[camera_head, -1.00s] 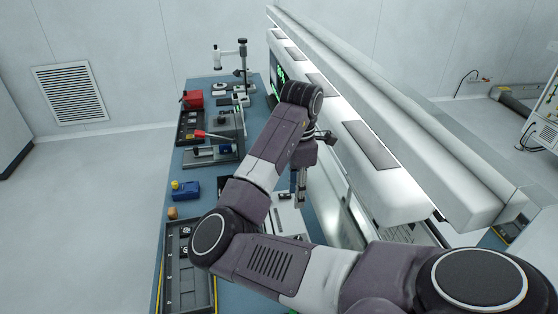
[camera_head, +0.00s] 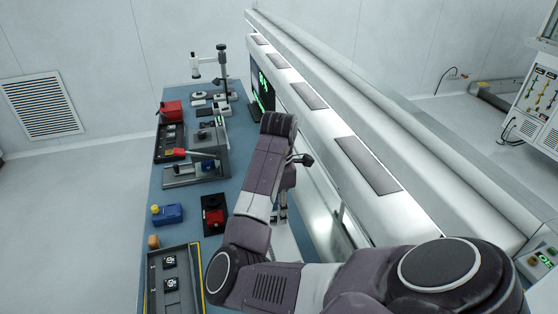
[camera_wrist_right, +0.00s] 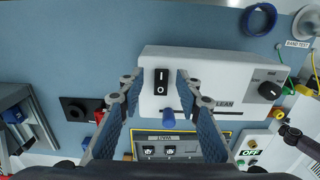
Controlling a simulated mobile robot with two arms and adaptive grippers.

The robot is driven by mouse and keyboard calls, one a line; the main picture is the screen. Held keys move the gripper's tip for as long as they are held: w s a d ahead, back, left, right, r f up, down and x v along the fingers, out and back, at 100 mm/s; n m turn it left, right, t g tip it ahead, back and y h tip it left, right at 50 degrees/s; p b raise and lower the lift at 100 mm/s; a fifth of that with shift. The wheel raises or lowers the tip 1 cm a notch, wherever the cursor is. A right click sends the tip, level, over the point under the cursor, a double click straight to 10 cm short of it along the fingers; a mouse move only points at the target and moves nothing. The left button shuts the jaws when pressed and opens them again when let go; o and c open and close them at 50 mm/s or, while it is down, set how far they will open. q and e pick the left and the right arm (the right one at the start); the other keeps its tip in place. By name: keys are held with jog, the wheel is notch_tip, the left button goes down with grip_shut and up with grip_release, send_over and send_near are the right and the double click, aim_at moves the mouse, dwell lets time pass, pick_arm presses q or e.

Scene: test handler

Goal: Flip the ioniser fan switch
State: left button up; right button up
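A black rocker switch (camera_wrist_right: 161,82) marked I and O sits on a pale box (camera_wrist_right: 215,75) in the right wrist view. The box also has a black knob (camera_wrist_right: 268,90) and lettering partly hidden by a finger, ending in "LEAN". My right gripper (camera_wrist_right: 159,90) is open, its two fingertips apart on either side of the switch in that view. I cannot tell whether they touch the box. My left gripper is not in view.
On the blue bench (camera_head: 185,225) stand a blue block with a yellow knob (camera_head: 168,214), a black plate with a red part (camera_head: 214,216), a grey tray (camera_head: 173,261) and a lever fixture (camera_head: 197,165). The long white machine (camera_head: 345,165) borders the bench on the right.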

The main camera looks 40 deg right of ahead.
jog(key=shift+s+f, duration=0.1)
jog(key=shift+f, duration=0.35)
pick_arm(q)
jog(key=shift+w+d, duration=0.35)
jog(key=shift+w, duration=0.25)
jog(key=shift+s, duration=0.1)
pick_arm(e)
jog(key=shift+c, duration=0.7)
grip_shut()
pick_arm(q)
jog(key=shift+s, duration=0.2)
